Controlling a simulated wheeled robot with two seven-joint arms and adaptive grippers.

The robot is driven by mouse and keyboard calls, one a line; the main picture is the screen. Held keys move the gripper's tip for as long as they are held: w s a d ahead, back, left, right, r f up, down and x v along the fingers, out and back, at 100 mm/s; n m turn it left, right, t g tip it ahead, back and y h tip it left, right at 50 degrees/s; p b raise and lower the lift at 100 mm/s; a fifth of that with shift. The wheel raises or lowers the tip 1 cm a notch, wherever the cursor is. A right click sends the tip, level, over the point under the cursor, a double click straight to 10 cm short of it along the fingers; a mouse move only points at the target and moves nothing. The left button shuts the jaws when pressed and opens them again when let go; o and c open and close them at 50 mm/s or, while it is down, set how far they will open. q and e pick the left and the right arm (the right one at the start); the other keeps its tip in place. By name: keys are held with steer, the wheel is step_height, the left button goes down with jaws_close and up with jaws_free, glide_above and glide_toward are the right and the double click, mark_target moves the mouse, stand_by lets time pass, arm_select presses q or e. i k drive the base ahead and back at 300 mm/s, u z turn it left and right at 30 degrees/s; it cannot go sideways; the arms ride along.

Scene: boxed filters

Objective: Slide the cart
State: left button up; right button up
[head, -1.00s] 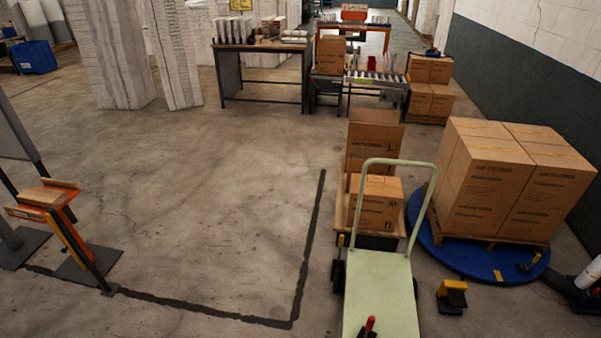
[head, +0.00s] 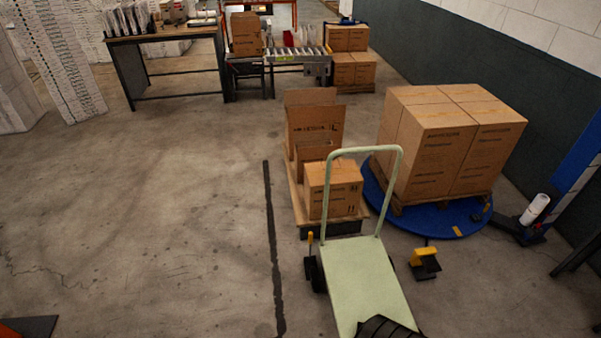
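The cart is a pale green flat platform (head: 362,283) with an upright tubular push handle (head: 398,182) at its far end. It stands right of centre at the bottom of the head view, and its near end is cut off by the frame. Dark wheels show at its left side. A black ribbed object (head: 388,328) overlaps the near end of the deck; I cannot tell what it is.
Just beyond the handle, cartons (head: 340,190) stand on a low wooden platform. Stacked boxes (head: 428,145) sit on a blue round turntable (head: 378,190) to the right. A yellow-black pedal (head: 425,262) lies right of the cart.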

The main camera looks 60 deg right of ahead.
mark_target(362, 283)
steer(key=z, duration=0.2)
steer(key=i, duration=0.95)
steer(key=z, duration=1)
steer(key=i, duration=0.65)
steer(key=z, duration=0.5)
